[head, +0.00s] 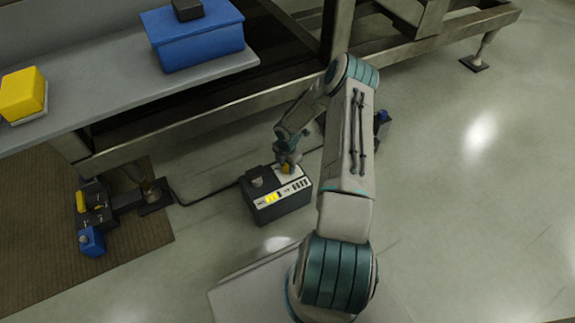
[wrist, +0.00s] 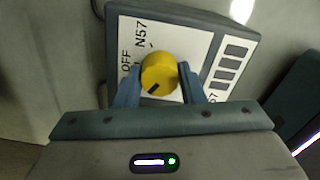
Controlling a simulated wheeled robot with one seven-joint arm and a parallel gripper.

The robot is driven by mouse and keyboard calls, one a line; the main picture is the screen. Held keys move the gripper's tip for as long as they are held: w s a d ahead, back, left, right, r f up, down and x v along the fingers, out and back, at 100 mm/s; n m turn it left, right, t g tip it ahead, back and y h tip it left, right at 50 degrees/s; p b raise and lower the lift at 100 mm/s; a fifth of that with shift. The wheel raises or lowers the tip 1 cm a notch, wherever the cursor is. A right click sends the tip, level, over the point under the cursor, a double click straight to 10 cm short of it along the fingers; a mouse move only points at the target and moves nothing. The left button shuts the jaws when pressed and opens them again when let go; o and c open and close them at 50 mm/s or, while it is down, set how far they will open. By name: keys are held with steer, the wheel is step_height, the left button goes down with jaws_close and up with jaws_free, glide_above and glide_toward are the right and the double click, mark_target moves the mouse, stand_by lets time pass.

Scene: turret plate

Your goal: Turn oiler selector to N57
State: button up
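The oiler is a dark box (head: 278,205) on the floor with a white label plate on top. In the wrist view, its yellow selector knob (wrist: 159,72) stands on the label plate (wrist: 205,55). The knob's dark pointer mark faces the lower left of that picture. "OFF" is printed to the left of the knob and "N57" above it, to the upper left. My gripper (wrist: 159,78) has one blue finger on each side of the knob, and both appear to press against it. In the head view, my gripper (head: 289,165) reaches down onto the box; the knob is mostly covered.
A grey bench (head: 100,90) with a blue case (head: 197,45) and a yellow block (head: 22,95) stands behind. A dark device with blue and yellow parts (head: 95,210) sits on a brown mat (head: 40,240) at left. A cable runs to the box.

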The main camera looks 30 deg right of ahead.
steer(key=shift+m, duration=0.4)
steer(key=m, duration=0.5)
steer(key=shift+m, duration=0.3)
steer(key=m, duration=0.3)
steer(key=shift+m, duration=0.3)
steer(key=m, duration=0.3)
steer(key=shift+m, duration=0.3)
steer(key=m, duration=0.5)
steer(key=shift+m, duration=0.3)
steer(key=m, duration=0.4)
steer(key=shift+m, duration=0.3)
steer(key=o, duration=1)
